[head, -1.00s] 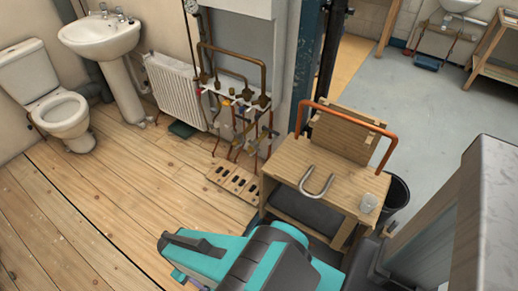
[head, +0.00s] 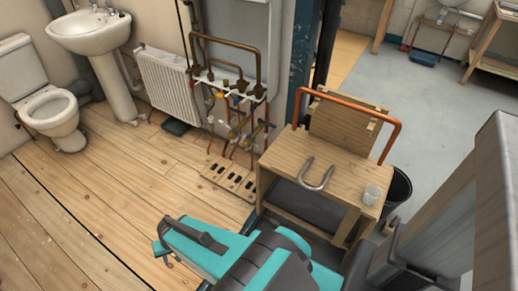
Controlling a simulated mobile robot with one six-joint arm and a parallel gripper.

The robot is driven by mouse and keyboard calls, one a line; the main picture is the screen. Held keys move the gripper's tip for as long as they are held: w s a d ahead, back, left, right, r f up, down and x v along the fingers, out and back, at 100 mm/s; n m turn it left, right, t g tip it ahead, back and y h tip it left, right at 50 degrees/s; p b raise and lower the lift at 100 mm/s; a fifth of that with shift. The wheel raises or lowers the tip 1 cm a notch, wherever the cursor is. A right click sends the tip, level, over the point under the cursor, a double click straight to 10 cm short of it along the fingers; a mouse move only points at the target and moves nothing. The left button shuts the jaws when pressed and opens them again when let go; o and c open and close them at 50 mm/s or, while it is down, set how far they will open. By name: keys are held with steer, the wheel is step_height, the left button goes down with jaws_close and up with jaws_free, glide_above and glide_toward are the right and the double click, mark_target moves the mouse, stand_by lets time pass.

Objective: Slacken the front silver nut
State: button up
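Copper pipework with brass fittings (head: 238,86) hangs under a wall unit, above the floor at the middle of the head view. Lower on it are small valves and joints (head: 236,128), some with coloured parts. The front silver nut is too small to pick out among them. My teal and grey arm reaches in from the bottom edge, well short of the pipework. Small parts at the arm's far end may be my gripper (head: 165,256). Its fingers are mostly hidden under the arm, and I cannot see whether they are open.
A wooden workbench (head: 285,163) with a bent copper pipe (head: 362,103), a grey U-shaped piece (head: 318,178) and a clear cup (head: 371,195) stands right of the pipework. A radiator (head: 165,88), sink (head: 92,33) and toilet (head: 48,108) are left.

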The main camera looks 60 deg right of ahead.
steer(key=w+d+f+m+t+h+b, duration=0.25)
steer(key=w+d+m+t+b, duration=0.5)
steer(key=w+d, duration=0.75)
steer(key=w+d+r+m+t+h+b, duration=0.1)
steer(key=w+d+r+m+h+b, duration=0.2)
steer(key=d, duration=0.4)
steer(key=w+d+r+m+t+h+b, duration=0.1)
steer(key=w+d+m+h+b, duration=0.2)
steer(key=d+m+b, duration=0.3)
steer(key=s+d+r+m+g+h+b, duration=0.1)
steer(key=s+d+m+h+b, duration=0.3)
steer(key=d, duration=0.5)
steer(key=s+d+r+m+g+h+b, duration=0.1)
steer(key=s+d+r+m+h+b, duration=0.15)
steer(key=d+m, duration=0.45)
steer(key=s+d+m+g+h+b, duration=0.5)
steer(key=s+d+m+g, duration=0.4)
steer(key=s+d, duration=0.4)
steer(key=shift+s, duration=0.15)
steer(key=shift+d, duration=0.2)
